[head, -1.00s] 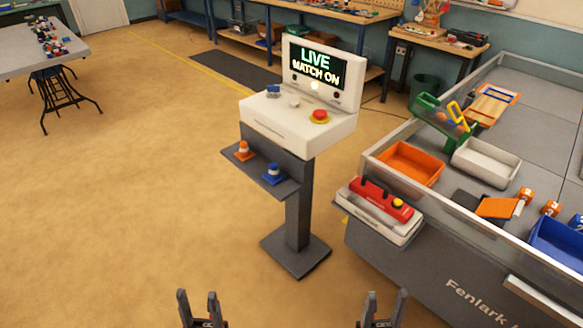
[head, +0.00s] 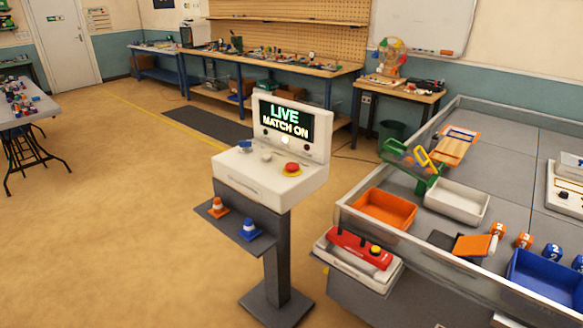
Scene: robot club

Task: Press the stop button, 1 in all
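The stop button is a red mushroom button (head: 291,167) on a yellow base, on the right of the white control console (head: 262,190). The console stands on a dark post in the middle of the head view. Its screen (head: 285,122) reads "LIVE MATCH ON", and a small light glows below the text. Neither of my grippers shows in the head view now.
The walled field table (head: 337,215) stands close on the right, with a red device (head: 359,248) on a side ledge. The floor left of the console is clear.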

